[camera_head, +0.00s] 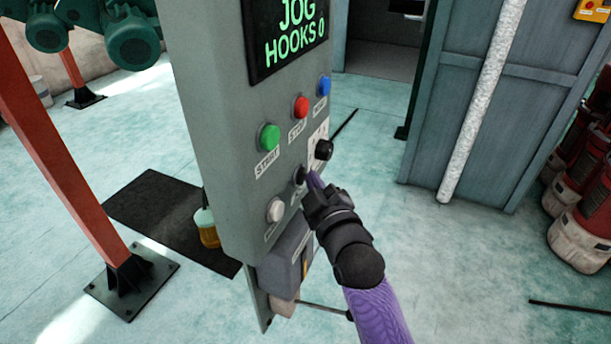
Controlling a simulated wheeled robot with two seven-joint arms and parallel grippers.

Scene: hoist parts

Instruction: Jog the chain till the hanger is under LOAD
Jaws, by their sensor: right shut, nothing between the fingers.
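A grey control panel (215,110) stands in the middle of the head view. Its screen (290,32) reads "JOG" and "HOOKS 0". Below are a green button (269,137) labelled START, a red button (301,107), a blue button (324,85), a black knob (323,150), a dark button (299,175) and a white button (275,211). My right gripper (313,182) is shut and empty, its fingertips at or very near the dark button; contact is unclear. The chain, the hanger and the LOAD mark are not in view. My left gripper is not in view.
An orange-red post (65,150) with a black foot stands at the left. A dark mat (165,215) lies behind the panel. A grey-blue cabinet (420,130) and red-and-white canisters (585,215) are at the right. Open floor lies between.

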